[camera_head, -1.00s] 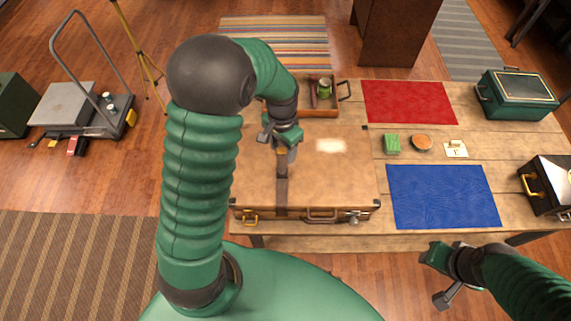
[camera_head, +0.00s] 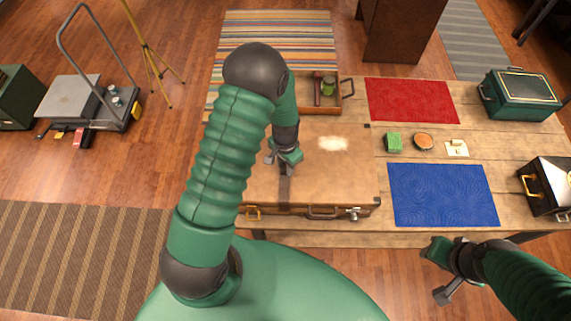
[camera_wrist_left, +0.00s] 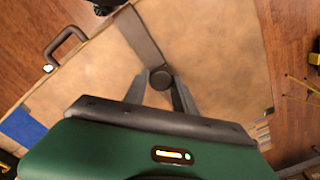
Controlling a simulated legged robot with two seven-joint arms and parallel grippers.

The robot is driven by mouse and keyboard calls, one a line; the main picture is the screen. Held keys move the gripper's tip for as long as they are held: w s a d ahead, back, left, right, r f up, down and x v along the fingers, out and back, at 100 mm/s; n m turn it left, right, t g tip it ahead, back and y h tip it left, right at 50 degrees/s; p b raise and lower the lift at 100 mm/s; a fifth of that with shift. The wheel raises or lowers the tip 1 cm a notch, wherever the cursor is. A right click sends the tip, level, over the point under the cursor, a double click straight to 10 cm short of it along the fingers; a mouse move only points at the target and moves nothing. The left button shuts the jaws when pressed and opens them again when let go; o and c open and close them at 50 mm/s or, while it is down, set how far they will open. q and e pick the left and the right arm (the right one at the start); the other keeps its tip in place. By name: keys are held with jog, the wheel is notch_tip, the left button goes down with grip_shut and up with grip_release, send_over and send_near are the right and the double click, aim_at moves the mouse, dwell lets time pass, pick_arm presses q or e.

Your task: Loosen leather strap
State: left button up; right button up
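A large brown leather case (camera_head: 340,180) lies on the wooden table, with handle and latches along its near edge. A dark leather strap (camera_head: 285,188) runs across its lid; it also shows in the left wrist view (camera_wrist_left: 137,32), ending near a round dark knob (camera_wrist_left: 161,78). My left gripper (camera_head: 284,160) is low over the lid at the strap. In the left wrist view its fingers (camera_wrist_left: 161,92) are spread apart on either side of the knob; contact is unclear. My right gripper (camera_head: 441,272) is open and empty, in front of the table's near edge.
A wooden tray (camera_head: 320,108) with a green jar stands behind the case. A red cloth (camera_head: 410,100), a blue cloth (camera_head: 440,195), small items, a green box (camera_head: 520,95) and a black case (camera_head: 553,190) lie to the right.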

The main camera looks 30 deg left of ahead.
pick_arm(q)
jog(key=shift+a, duration=0.1)
grip_shut()
dwell(1.0)
